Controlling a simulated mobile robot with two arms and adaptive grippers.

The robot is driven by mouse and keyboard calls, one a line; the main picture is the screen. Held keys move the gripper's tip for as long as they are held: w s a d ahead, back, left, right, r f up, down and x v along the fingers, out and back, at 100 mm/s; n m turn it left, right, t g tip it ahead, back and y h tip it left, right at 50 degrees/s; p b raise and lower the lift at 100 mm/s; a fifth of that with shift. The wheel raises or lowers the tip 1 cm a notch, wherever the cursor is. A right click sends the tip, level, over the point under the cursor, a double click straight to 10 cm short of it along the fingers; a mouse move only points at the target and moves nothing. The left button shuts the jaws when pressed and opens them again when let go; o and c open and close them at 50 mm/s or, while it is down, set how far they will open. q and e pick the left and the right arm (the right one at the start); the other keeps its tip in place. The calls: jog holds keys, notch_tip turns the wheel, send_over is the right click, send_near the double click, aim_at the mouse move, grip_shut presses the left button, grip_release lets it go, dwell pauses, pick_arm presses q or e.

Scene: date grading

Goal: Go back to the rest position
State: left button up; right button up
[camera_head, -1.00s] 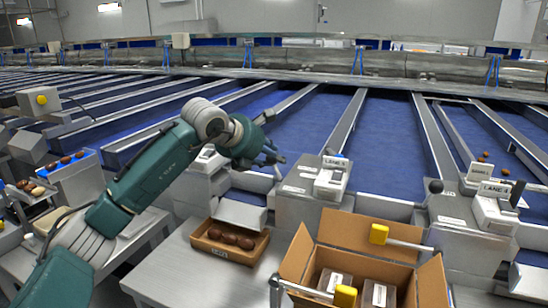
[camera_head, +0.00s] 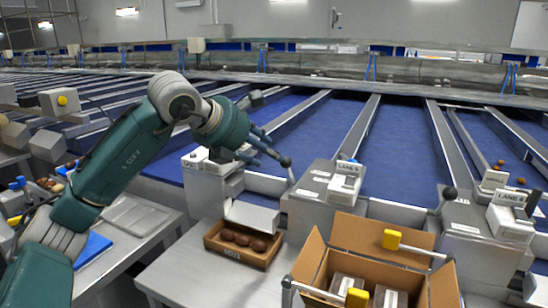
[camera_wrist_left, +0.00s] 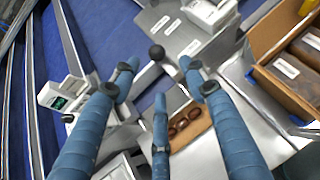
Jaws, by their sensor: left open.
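My left gripper (camera_head: 272,150) hangs in the air in the head view, above the lane channels and behind the date tray. In the left wrist view its blue fingers (camera_wrist_left: 160,76) are spread wide with nothing between them. The wooden tray (camera_head: 234,256) with several brown dates stands on the front table, well below the hand. The tray (camera_wrist_left: 186,143) also shows beyond the fingers in the wrist view, partly hidden by them. My right gripper is not in view.
An open cardboard box (camera_head: 372,239) with packs inside stands right of the tray. Lane units (camera_head: 331,191) with labels and dark ball-topped levers line the channel ends. A blue tray (camera_head: 94,249) lies on the left table.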

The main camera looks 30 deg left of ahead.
pick_arm(q)
jog(key=shift+s+a+r, duration=0.1)
jog(key=shift+s+r, duration=0.3)
jog(key=shift+s, duration=0.15)
